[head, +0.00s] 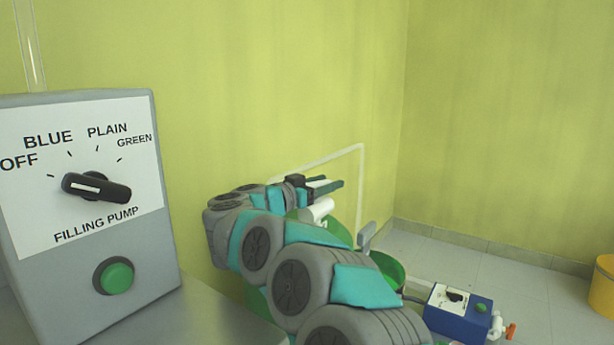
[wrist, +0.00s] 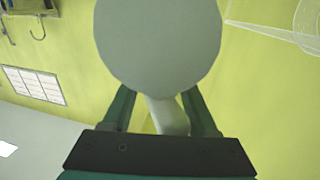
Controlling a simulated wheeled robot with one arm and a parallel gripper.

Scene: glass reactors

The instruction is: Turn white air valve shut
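My gripper (head: 332,184) is at the end of my arm, near the yellow-green wall, with its two dark green fingers apart. In the wrist view my gripper (wrist: 160,105) has one finger on each side of a short white stem (wrist: 168,116). A large pale round disc (wrist: 158,42) covers the top middle of that view, and the fingertips are partly hidden behind it. Contact with the stem is not clear. In the head view a white cylinder (head: 317,210) shows just below the fingers. I cannot tell for certain which white part is the air valve.
A grey box with a FILLING PUMP dial (head: 97,187) and green button stands close at left. A white pipe (head: 362,190) runs along the wall. Green containers (head: 388,268) stand behind my arm. A blue box (head: 456,318) and a yellow bin (head: 604,287) are at right.

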